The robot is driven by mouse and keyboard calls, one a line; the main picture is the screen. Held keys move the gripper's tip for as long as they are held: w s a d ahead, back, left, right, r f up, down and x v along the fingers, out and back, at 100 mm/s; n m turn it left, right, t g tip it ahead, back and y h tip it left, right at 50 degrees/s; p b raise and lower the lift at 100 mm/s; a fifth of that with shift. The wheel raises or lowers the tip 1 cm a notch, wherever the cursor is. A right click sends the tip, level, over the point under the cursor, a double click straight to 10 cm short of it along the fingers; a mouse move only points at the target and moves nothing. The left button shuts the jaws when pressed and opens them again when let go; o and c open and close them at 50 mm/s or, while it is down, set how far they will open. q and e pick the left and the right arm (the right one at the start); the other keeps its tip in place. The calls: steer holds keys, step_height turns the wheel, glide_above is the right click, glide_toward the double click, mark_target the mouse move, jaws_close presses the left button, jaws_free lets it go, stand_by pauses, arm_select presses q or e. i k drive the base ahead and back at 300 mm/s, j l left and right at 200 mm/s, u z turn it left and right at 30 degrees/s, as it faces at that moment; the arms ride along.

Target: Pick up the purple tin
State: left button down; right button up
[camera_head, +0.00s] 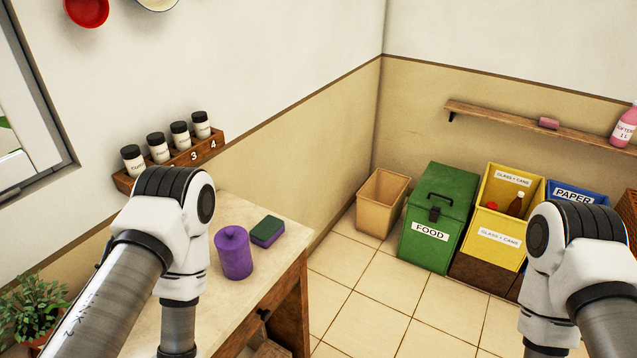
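The purple tin (234,254) stands upright on the light tabletop (280,260), near its right edge. It is a purple cylinder with a small knob on top. My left arm comes in from the left and passes just left of the tin; its gripper is below the picture's edge. My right arm is at the lower right, over the floor side, and its gripper is also out of the picture. Nothing is seen holding the tin.
A green and purple sponge (267,231) lies just behind the tin. A spice rack (172,161) with jars hangs on the wall behind. A plant (36,312) is at lower left. Bins, including a green food bin (440,215), stand across the tiled floor.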

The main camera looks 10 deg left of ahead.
mark_target(238, 265)
steer(key=l+u, duration=0.35)
steer(key=l, duration=0.15)
steer(key=l+u, duration=0.75)
steer(key=l, duration=0.25)
